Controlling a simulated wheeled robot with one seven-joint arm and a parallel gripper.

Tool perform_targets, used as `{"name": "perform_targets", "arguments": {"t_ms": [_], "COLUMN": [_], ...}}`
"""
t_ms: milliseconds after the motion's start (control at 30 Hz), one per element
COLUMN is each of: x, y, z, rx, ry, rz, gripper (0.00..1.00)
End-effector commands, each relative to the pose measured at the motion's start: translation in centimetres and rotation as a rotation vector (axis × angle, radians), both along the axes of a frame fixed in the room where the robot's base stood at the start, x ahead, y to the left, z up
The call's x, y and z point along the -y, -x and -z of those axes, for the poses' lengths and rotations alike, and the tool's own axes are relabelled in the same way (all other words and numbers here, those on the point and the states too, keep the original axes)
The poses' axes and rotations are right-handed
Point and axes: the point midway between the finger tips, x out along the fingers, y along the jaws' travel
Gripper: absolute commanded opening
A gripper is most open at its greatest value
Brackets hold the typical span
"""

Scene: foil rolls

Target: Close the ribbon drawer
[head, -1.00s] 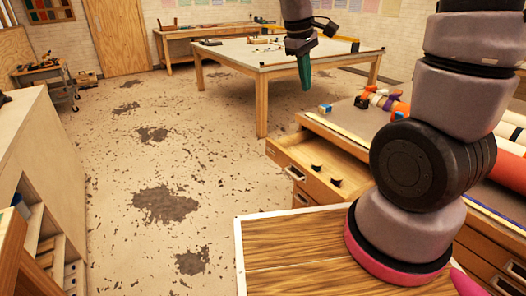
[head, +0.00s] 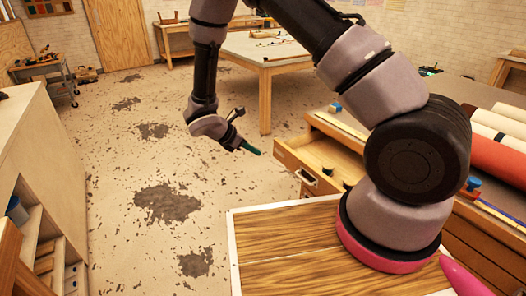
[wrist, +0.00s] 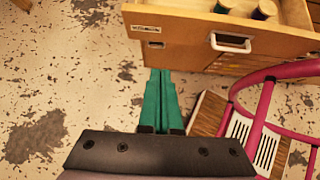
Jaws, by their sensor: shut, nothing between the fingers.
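A wooden drawer (head: 290,158) stands pulled out of the cabinet under the right-hand work table. In the wrist view its front (wrist: 185,48) faces me, with a pale bar handle (wrist: 231,42) and a small label plate too small to read. Dark round spools (wrist: 264,9) lie inside. My gripper (head: 250,149) has green fingers and is shut and empty. It is in front of the drawer, left of it in the head view. In the wrist view the fingertips (wrist: 160,76) reach the drawer front's lower edge, left of the handle; contact cannot be told.
The work table (head: 345,128) above the drawer holds red and white rolls (head: 497,150). A pale cabinet (head: 40,150) stands at the left. Another table (head: 265,72) stands behind my arm. The speckled floor (head: 150,240) between is clear. My pink-railed base shows at the wrist view's right.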

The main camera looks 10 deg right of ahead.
Motion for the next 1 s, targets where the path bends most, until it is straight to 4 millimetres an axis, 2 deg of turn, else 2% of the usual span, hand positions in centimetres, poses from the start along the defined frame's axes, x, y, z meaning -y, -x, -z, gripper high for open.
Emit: {"name": "perform_targets", "arguments": {"t_ms": [433,533,700,1000], "x": [6.2,7.7,9.1,9.5], "y": [-2.4,-3.1,-3.7,-3.9], "z": [6.5,6.2,6.2,6.1], "rx": [-0.003,0.001,0.000,0.001], "ry": [0.001,0.000,-0.001,-0.001], "rz": [0.005,0.006,0.005,0.004], "gripper": [0.00,0.00,0.00,0.00]}}
